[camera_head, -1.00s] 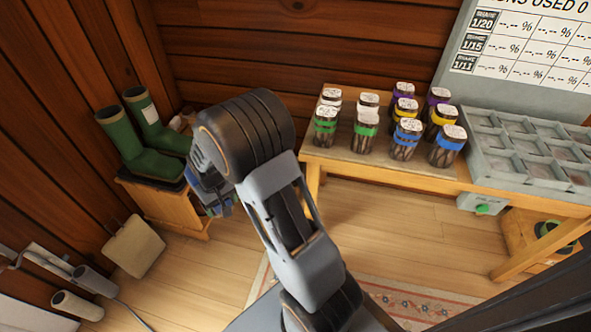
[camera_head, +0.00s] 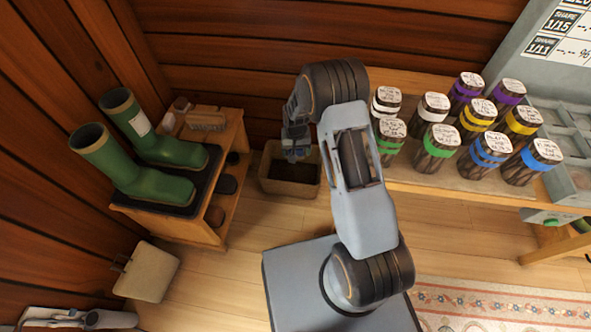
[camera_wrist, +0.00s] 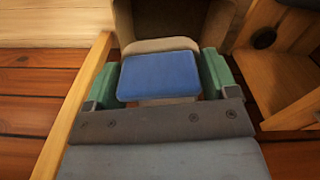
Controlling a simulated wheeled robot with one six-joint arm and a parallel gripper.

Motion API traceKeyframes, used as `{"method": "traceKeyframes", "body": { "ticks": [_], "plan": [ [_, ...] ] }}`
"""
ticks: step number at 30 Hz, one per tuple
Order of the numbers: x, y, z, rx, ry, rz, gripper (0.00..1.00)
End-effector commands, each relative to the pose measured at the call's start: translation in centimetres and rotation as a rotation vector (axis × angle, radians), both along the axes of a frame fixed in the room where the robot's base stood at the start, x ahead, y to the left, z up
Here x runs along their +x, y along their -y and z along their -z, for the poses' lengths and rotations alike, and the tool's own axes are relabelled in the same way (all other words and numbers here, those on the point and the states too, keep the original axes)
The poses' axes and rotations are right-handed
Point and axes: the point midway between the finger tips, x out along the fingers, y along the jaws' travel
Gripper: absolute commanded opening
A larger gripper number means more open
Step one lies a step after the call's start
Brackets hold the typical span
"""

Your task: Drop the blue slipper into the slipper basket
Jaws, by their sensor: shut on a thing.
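My gripper (camera_head: 297,150) is at the end of the bent arm in the head view, over or close to the slipper basket. The beige basket (camera_head: 288,188) stands on the floor with a dark inside. In the wrist view the blue slipper (camera_wrist: 160,73) sits between the two green finger pads of my gripper (camera_wrist: 160,85), which is shut on it. A beige-rimmed dark opening, apparently the basket, lies beyond the slipper. In the head view the slipper is hard to make out behind the gripper and arm.
A wooden shelf (camera_head: 226,200) left of the basket carries green boots (camera_head: 125,172) and a brush (camera_head: 207,118), with dark shoes below. A bench (camera_head: 455,180) with several banded jars is at right. A beige box (camera_head: 146,272) stands on the left floor.

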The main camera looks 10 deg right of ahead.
Motion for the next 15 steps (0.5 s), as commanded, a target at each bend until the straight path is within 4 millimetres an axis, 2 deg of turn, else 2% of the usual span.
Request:
{"method": "traceKeyframes", "body": {
  "ticks": [1,6,10,15],
  "plan": [
    [0.5,-0.2,1.9,0.000,-0.006,0.026,0.53],
    [1.7,-0.7,7.4,-0.001,-0.003,0.106,0.53],
    [1.9,-1.3,10.4,0.000,-0.001,0.143,0.53],
    [1.9,-1.7,12.5,0.000,0.001,0.169,0.53]
  ]
}}
